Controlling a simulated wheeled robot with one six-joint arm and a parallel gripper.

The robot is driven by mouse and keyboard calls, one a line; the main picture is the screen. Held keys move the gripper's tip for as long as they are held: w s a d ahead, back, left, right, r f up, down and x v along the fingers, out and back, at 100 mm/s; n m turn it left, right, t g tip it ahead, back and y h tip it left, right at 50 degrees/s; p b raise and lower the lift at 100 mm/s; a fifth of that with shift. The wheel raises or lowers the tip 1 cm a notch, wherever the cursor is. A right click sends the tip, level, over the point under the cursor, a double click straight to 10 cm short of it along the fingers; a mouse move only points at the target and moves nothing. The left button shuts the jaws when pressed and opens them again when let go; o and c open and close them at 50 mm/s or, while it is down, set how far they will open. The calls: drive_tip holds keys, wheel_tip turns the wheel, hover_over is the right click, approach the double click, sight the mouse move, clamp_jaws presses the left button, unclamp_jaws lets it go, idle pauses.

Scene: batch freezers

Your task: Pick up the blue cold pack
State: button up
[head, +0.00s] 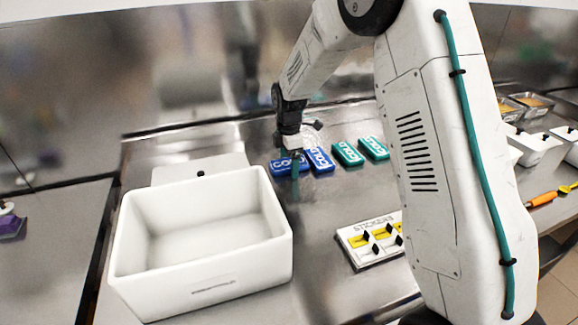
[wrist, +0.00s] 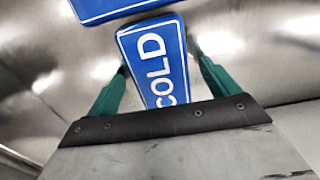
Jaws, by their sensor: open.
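Two blue cold packs with white lettering lie on the steel counter, the left one (head: 278,168) and the right one (head: 321,161) side by side in the head view. My gripper (head: 292,164) is over the left blue pack, pointing down. In the wrist view my gripper (wrist: 157,58) is open, with one teal finger on each side of a blue cold pack (wrist: 155,62) marked COLD. The pack is slightly tilted between them, and I cannot tell whether a finger touches it. Part of another blue pack (wrist: 105,8) shows at the top edge.
Two teal cold packs (head: 348,153) (head: 374,148) lie to the right of the blue ones. A large empty white bin (head: 205,278) stands at front left. A white board with yellow slots (head: 352,247) lies at front right. Metal trays and an orange-handled tool (head: 541,201) are farther right.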

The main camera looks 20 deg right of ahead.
drive_tip(key=c, duration=1.2)
drive_tip(key=shift+c, duration=0.3)
drive_tip(key=shift+r, duration=0.15)
